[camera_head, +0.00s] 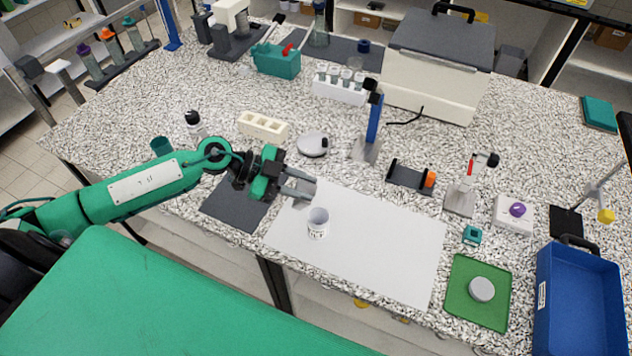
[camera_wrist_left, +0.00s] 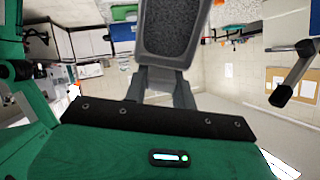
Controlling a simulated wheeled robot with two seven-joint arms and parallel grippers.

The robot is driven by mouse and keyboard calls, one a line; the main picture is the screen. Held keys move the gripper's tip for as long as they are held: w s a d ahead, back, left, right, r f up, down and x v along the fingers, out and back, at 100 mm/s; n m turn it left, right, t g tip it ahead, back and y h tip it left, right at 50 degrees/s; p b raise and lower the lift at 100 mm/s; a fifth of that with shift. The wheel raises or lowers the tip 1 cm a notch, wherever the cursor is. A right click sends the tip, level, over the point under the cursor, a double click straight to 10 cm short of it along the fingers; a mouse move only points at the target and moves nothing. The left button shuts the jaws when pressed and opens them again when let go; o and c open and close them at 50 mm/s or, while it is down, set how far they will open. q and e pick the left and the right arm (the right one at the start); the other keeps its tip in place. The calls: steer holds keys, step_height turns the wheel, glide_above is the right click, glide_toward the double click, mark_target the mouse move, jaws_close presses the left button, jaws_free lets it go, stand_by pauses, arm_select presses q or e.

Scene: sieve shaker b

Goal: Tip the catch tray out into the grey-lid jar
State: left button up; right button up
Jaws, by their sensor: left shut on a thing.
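My left gripper (camera_head: 288,184) is shut on the grey catch tray (camera_head: 303,183), above the back left of the white sheet. In the left wrist view the tray (camera_wrist_left: 175,28) sticks out beyond my left gripper (camera_wrist_left: 167,80), with a grey rim around a dark speckled inside. I cannot tell how much it holds. The open jar (camera_head: 318,224), clear with a white label, stands upright on the sheet, in front of and slightly right of the tray, apart from it. A round grey lid (camera_head: 481,289) lies on the green mat. My right gripper is out of view.
The white sheet (camera_head: 385,249) is clear right of the jar. The green mat (camera_head: 466,310) and blue bin (camera_head: 543,300) are at the right. A white round dish (camera_head: 312,144), cream rack (camera_head: 263,125) and blue stand (camera_head: 374,125) are behind. A dark mat (camera_head: 232,210) lies under my arm.

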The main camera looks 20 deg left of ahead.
arm_select(q)
steer(key=shift+r+y+p, duration=0.6)
steer(key=shift+y+p, duration=0.1)
steer(key=shift+p, duration=1.6)
steer(key=shift+f, duration=0.25)
steer(key=shift+r+g+y, duration=0.1)
steer(key=shift+g+y, duration=0.3)
steer(key=shift+y, duration=0.1)
steer(key=y, duration=0.2)
steer(key=r+g+y, duration=0.1)
steer(key=y, duration=0.1)
steer(key=shift+d+y+b, duration=0.1)
steer(key=shift+y+b, duration=0.2)
steer(key=g+y, duration=0.1)
steer(key=y, duration=0.1)
steer(key=r+g+y, duration=0.1)
steer(key=y, duration=0.2)
steer(key=shift+r+y, duration=0.15)
steer(key=shift+y, duration=0.15)
